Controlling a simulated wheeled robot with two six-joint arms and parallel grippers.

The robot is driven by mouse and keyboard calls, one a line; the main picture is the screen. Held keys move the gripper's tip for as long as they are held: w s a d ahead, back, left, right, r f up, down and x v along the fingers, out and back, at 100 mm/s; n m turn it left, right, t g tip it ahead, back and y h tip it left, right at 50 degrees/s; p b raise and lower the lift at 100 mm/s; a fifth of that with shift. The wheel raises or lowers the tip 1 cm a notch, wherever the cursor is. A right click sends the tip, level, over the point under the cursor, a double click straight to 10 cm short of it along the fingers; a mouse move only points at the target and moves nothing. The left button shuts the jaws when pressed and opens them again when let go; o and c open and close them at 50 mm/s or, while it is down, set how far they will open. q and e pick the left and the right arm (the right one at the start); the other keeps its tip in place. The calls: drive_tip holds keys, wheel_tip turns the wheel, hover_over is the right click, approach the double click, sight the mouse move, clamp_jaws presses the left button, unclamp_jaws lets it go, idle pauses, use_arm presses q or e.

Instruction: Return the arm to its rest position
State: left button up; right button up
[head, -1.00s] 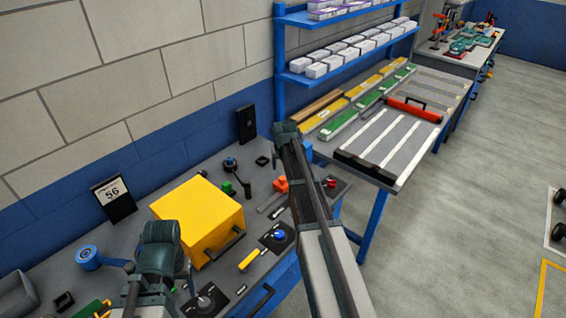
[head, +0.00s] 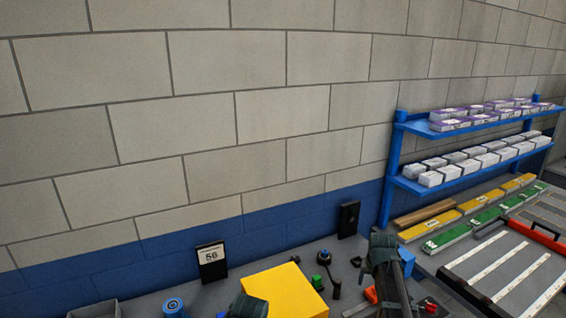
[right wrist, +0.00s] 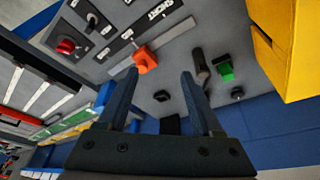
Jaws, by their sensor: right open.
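My right arm (head: 385,270) rises at the bottom of the head view, right of centre, in front of the workbench. Its fingers cannot be made out there. In the right wrist view my right gripper (right wrist: 160,73) is open, its two dark fingers apart with nothing held between them. An orange block (right wrist: 145,60) shows beyond the fingertips, on the grey bench panel. A dark part of my left arm (head: 248,306) shows at the bottom edge of the head view. The left gripper's fingers are not in view.
A yellow box (head: 284,292) stands on the bench left of my right arm, also large in the right wrist view (right wrist: 290,45). A sign reading 56 (head: 212,263) stands near the wall. A blue shelf (head: 470,168) with white boxes is at right.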

drive_tip(key=s+a+f+n+g+b, duration=0.2)
drive_tip(key=s+a+n, duration=0.1)
drive_tip(key=s+a, duration=0.9)
drive_tip(key=s+a+f+n+g+b, duration=0.1)
drive_tip(key=s+a+n, duration=0.3)
drive_tip(key=s+a, duration=0.9)
drive_tip(key=shift+s+a+f+g+b, duration=0.2)
drive_tip(key=shift+a+f+g+b, duration=0.25)
drive_tip(key=shift+a+f, duration=0.65)
drive_tip(key=shift+a+r, duration=0.2)
